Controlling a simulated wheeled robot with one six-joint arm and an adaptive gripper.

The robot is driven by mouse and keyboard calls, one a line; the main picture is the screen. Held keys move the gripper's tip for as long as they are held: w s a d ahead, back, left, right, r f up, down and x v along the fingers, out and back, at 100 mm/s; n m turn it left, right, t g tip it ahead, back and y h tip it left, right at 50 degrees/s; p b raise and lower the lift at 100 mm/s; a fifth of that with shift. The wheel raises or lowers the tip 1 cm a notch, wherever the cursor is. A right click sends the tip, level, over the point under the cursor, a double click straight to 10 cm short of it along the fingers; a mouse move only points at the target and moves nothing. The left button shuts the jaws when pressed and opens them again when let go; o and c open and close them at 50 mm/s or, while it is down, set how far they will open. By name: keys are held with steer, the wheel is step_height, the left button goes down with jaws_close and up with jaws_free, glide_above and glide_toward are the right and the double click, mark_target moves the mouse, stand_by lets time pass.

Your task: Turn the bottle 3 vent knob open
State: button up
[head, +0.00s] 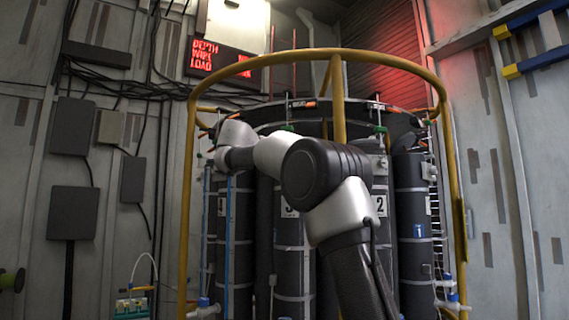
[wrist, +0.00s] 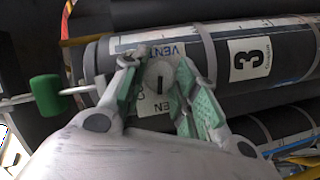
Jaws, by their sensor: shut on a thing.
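Bottle 3 (wrist: 225,55), a dark grey cylinder with a black-on-white "3" plate, lies across the wrist view. Its round pale vent knob (wrist: 158,76), with a dark slot, sits on a white panel lettered VENT. My gripper (wrist: 158,68) has its green-padded fingers on either side of the knob and is shut on it. The slot runs roughly up and down in this view. Part of the panel lettering is hidden by the fingers. In the head view, bottle 3 (head: 291,250) stands upright behind my arm, which hides much of it; the knob cannot be made out there.
A green handle (wrist: 46,95) on a metal stem is left of the bottle top in the wrist view. A yellow tubular frame (head: 187,200) surrounds the bottles in the head view. Wall boxes and cables are at left.

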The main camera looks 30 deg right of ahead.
steer(key=shift+f+n+h, duration=0.1)
steer(key=shift+n+h, duration=0.3)
steer(key=shift+n, duration=0.5)
steer(key=o, duration=1)
steer(key=v, duration=1.2)
